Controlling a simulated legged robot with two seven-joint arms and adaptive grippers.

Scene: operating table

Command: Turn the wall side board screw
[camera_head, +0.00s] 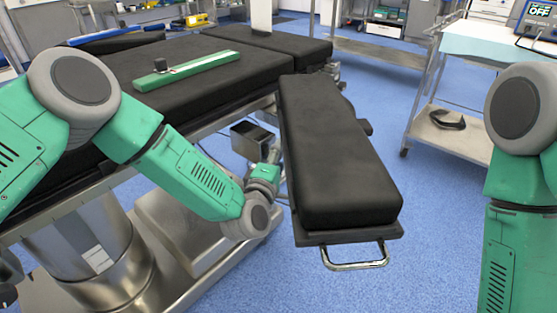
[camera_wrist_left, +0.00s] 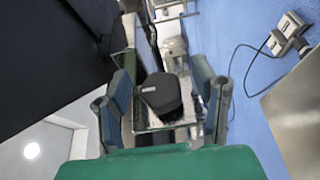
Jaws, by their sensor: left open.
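The side board (camera_head: 335,150) is a long black pad on a metal plate, sticking out from the operating table with a metal handle at its near end. My left arm reaches down beside it, and my left gripper (camera_head: 270,165) is small and partly hidden at the board's left edge. In the left wrist view the open left gripper (camera_wrist_left: 163,88) has its two fingers apart on either side of a rounded black knob (camera_wrist_left: 160,93), which looks like the board screw. I cannot tell whether the fingers touch it. My right arm shows at the right; its gripper is out of view.
The operating table (camera_head: 215,85) with black pads fills the left, with a green bar (camera_head: 188,70) lying on it. Its metal base stands below. A steel trolley (camera_head: 455,130) stands at the right. Blue floor is free around the board's near end. A grey wired device (camera_wrist_left: 288,32) shows in the wrist view.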

